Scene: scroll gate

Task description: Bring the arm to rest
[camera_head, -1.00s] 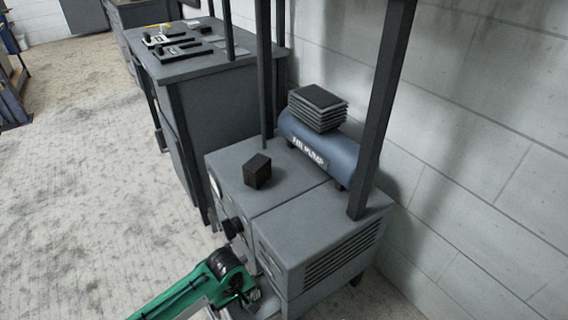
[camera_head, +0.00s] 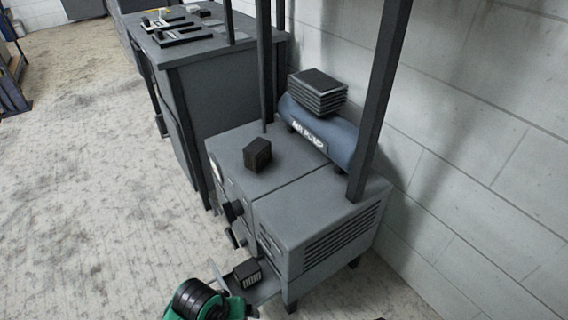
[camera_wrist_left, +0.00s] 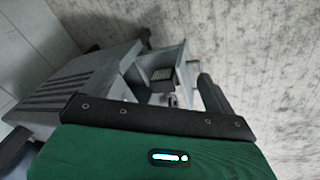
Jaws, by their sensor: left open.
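My left arm (camera_head: 200,302) shows at the bottom of the head view as a green and black link beside the grey machine (camera_head: 315,215). My left gripper (camera_wrist_left: 115,118) fills the lower wrist view with its green body and dark front bar. It is open and I see nothing held. A dark block with light ribs (camera_head: 247,273) lies on a small tray (camera_head: 266,290) at the machine's front. The block also shows in the wrist view (camera_wrist_left: 163,74), beyond the gripper and apart from it. My right gripper is not in view.
A blue pump tank (camera_head: 325,135) carries a stack of dark plates (camera_head: 317,91). Dark posts (camera_head: 379,100) rise from the machine. A grey cabinet (camera_head: 215,90) stands behind. The floor on the left (camera_head: 90,190) is clear.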

